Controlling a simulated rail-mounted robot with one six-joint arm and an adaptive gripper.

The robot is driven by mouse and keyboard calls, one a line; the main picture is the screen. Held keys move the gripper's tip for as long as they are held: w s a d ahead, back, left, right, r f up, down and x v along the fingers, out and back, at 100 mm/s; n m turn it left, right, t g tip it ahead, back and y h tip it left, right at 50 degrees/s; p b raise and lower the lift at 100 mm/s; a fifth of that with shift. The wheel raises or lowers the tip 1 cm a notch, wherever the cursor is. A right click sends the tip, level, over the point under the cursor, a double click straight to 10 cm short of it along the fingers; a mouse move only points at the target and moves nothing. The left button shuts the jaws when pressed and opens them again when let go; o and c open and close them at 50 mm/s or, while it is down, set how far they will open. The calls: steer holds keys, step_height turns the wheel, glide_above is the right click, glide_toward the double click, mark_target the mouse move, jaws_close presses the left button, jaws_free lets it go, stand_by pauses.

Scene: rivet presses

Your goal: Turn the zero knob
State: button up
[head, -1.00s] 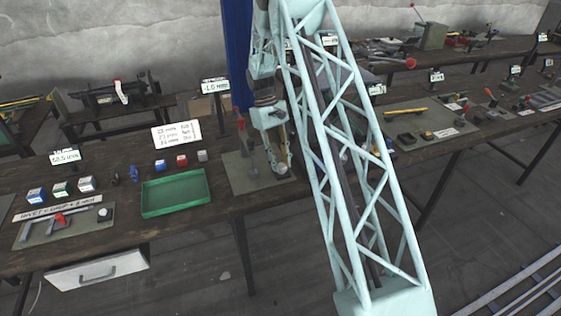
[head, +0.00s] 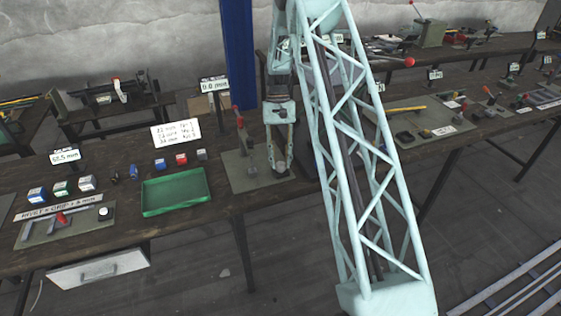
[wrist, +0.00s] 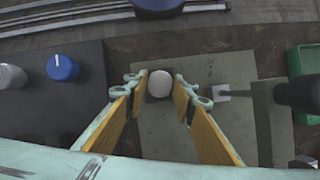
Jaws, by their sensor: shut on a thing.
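The zero knob appears to be the pale round knob (wrist: 160,84) on a small dark block in the wrist view. It sits between my fingertips. My gripper (wrist: 160,92) reaches it from above with one finger on each side, shut on it. In the head view my gripper (head: 281,170) points down at the right part of a grey-green press plate (head: 240,178), and its fingers mostly hide the knob. A small display (head: 214,85) behind the press appears to read 0.0 mm.
A press lever with a red handle (head: 238,120) stands just left of my gripper. A green tray (head: 175,192) lies further left. In the wrist view a dark panel with a blue knob (wrist: 63,68) and a grey knob (wrist: 11,76) is at the left.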

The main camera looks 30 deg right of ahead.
steer(key=o, duration=0.8)
steer(key=shift+r, duration=0.1)
steer(key=v, duration=1.2)
stand_by(0.6)
